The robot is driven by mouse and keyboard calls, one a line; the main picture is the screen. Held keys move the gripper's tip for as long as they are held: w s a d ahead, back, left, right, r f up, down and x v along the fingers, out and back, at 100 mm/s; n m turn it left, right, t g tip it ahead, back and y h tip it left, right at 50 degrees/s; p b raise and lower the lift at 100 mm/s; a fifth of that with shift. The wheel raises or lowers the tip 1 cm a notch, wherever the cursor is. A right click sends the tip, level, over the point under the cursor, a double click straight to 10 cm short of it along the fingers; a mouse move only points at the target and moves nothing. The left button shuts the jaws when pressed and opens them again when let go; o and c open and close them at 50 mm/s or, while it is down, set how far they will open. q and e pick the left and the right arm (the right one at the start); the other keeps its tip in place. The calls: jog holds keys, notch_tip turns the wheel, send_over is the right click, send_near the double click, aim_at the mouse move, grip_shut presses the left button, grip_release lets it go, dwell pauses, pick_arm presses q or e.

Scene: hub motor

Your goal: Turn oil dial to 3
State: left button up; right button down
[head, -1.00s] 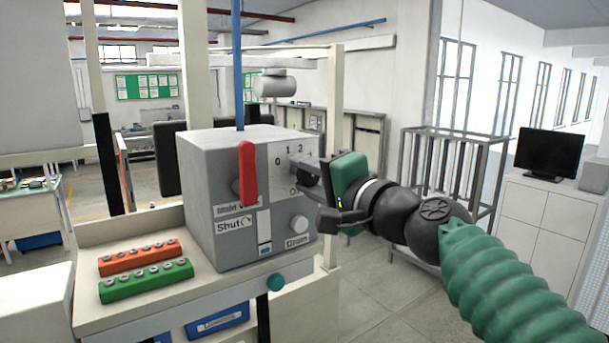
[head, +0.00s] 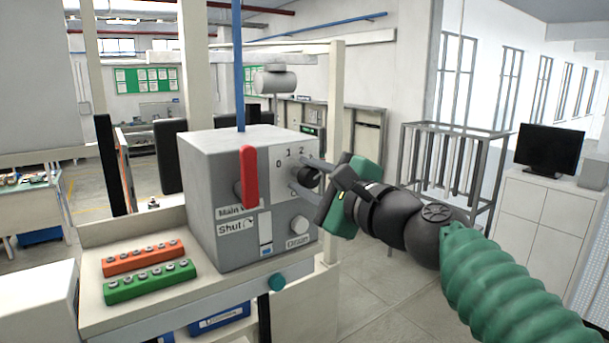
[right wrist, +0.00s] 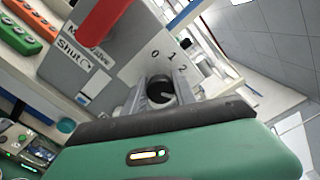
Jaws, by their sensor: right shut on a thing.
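The grey control box (head: 220,160) stands on the bench, with a white dial plate marked 0, 1 and 2 on its front. The black oil dial (head: 307,177) sits below these numbers; any further number is hidden by my gripper. My right gripper (head: 308,178) comes in from the right and is shut on the dial, one finger on each side. In the right wrist view the dial (right wrist: 160,90) shows between the two fingers (right wrist: 163,95), with a light pointer mark on its face. My left gripper is not in view.
A red valve handle (head: 249,177) sticks out left of the dial. A white knob (head: 299,226) is below it. Orange (head: 143,257) and green (head: 150,281) blocks lie on the bench at the left. A teal knob (head: 277,281) is on the bench's front edge.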

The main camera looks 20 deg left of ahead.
jog(key=shift+w+f, duration=0.1)
jog(key=shift+f, duration=0.35)
jog(key=c, duration=1.2)
grip_release()
jog(key=shift+c, duration=0.2)
jog(key=shift+o, duration=1.1)
jog(key=shift+d+r, duration=0.1)
jog(key=shift+d, duration=0.1)
jog(key=shift+r, duration=0.1)
jog(key=b+v, duration=0.9)
jog(key=v, duration=0.8)
jog(key=shift+w, duration=0.15)
jog(key=shift+w, duration=0.1)
